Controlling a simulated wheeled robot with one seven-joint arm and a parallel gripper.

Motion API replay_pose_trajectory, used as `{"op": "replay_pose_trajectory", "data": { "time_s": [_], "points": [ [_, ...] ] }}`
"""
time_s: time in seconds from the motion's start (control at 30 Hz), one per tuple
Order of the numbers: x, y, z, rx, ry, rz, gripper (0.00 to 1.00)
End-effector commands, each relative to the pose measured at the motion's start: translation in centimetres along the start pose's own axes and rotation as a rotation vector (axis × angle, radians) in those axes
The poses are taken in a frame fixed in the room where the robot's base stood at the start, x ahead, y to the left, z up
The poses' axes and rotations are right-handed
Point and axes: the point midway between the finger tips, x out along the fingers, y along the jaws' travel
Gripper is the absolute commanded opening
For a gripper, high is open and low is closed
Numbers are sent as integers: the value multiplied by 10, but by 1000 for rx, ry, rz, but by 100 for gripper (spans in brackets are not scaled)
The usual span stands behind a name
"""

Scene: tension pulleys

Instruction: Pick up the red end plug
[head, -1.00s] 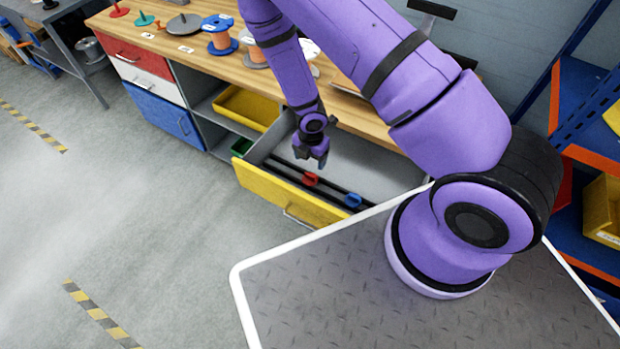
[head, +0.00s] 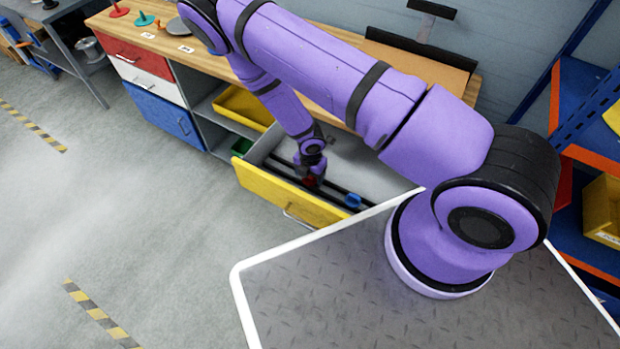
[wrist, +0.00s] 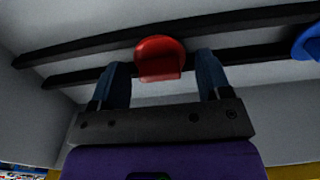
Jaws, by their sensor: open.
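The red end plug (wrist: 160,58) sits on the dark rails inside the open yellow drawer (head: 270,193). In the wrist view it lies between the fingertips of my gripper (wrist: 162,68), which is open, with a finger on each side of it. I cannot tell whether the fingers touch it. In the head view my gripper (head: 312,172) is down in the drawer, and the red end plug (head: 309,182) shows only in part below it.
A blue plug (head: 352,201) sits on the rails to the right; it also shows in the wrist view (wrist: 308,42). Two dark rails (wrist: 225,50) run across the drawer. The drawer walls surround my gripper. A wooden workbench (head: 165,42) stands behind.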

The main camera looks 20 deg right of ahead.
Motion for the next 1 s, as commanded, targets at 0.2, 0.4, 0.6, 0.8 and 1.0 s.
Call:
{"op": "replay_pose_trajectory", "data": {
  "time_s": [0.2,0.4,0.6,0.8,1.0],
  "points": [
    [4,1,0,0,0,1,71],
    [4,0,0,0,0,1,50],
    [4,0,0,0,0,1,18],
    [4,0,0,1,0,1,18],
    [-2,0,0,1,1,1,18]
  ]
}}
